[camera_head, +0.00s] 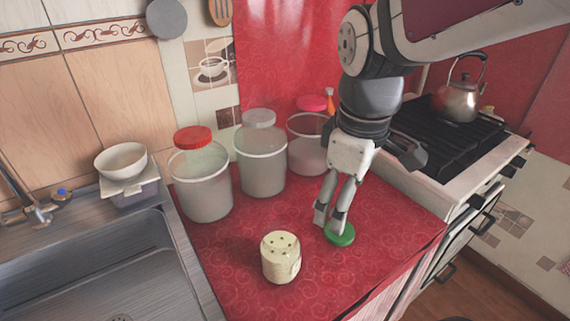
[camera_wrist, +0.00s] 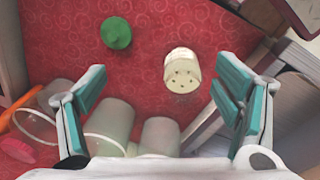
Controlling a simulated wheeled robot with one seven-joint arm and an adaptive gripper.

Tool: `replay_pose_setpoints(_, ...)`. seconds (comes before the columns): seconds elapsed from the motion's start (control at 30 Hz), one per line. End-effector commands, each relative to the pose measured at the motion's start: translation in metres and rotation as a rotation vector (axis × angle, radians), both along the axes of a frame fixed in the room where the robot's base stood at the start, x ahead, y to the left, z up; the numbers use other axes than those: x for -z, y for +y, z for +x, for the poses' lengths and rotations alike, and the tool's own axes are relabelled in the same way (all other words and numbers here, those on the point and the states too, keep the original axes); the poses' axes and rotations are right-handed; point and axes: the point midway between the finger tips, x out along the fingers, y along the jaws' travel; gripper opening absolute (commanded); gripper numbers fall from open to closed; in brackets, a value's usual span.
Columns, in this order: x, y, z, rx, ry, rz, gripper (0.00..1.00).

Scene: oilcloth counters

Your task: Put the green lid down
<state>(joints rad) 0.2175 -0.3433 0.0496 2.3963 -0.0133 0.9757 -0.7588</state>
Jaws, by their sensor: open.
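The green lid (camera_head: 341,235) lies flat on the red counter (camera_head: 225,260), near its right edge. In the wrist view the green lid (camera_wrist: 116,32) shows a small knob and sits toward the upper left, ahead of the fingers and not between them. My gripper (camera_head: 329,220) is just above the lid's left side in the head view; whether it touches the lid I cannot tell. In the wrist view my gripper (camera_wrist: 160,75) has its fingers wide apart with nothing held between them.
A cream shaker with a holed top (camera_head: 281,257) stands left of the lid. Canisters with a red lid (camera_head: 201,185), a grey lid (camera_head: 260,160) and a pink lid (camera_head: 306,150) stand behind. The sink (camera_head: 110,270) is left; the stove with a kettle (camera_head: 459,100) is right.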

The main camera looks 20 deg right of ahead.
Motion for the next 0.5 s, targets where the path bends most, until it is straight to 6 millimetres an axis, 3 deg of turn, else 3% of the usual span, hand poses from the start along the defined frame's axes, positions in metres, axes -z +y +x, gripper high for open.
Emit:
replay_pose_setpoints(0.3,-0.019,0.036,-0.075,0.416,-0.088,0.091,0.83)
replay_pose_setpoints(0.5,-0.019,0.044,-0.099,0.560,-0.104,0.136,0.83)
